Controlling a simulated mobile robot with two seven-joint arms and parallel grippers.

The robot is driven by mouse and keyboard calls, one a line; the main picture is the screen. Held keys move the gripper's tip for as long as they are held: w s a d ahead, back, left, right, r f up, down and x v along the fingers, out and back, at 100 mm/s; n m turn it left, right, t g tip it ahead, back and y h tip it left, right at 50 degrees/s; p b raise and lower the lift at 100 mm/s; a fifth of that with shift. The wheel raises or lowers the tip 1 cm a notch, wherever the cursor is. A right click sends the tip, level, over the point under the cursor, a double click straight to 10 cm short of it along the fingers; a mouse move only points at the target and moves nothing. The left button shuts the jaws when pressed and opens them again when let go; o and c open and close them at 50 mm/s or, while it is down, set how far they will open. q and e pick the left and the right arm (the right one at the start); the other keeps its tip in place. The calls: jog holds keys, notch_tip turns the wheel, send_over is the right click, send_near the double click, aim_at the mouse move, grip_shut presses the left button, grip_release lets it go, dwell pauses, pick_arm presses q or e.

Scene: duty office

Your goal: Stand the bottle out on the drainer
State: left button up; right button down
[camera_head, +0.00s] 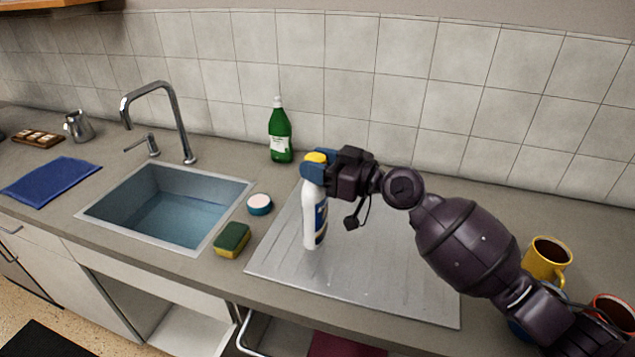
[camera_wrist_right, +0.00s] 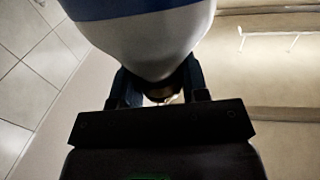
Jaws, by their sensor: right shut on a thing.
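In the right wrist view the white bottle (camera_wrist_right: 150,45) fills the upper middle, between the fingers of my right gripper (camera_wrist_right: 158,90). My left gripper is not in view.
A sink (camera_head: 180,212) with water lies left of the drainer. A yellow mug (camera_head: 545,262) and a red mug (camera_head: 615,312) are at right. The drainer's front is clear.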

notch_tip(320, 180, down, 4)
jog(key=shift+r+b, duration=0.1)
jog(key=shift+b, duration=0.2)
jog(key=c, duration=0.6)
grip_release()
jog(key=shift+f, duration=0.2)
jog(key=shift+r, duration=0.1)
jog(key=b+v, duration=0.2)
jog(key=v, duration=0.5)
jog(key=shift+s+d, duration=0.15)
jog(key=shift+d, duration=0.15)
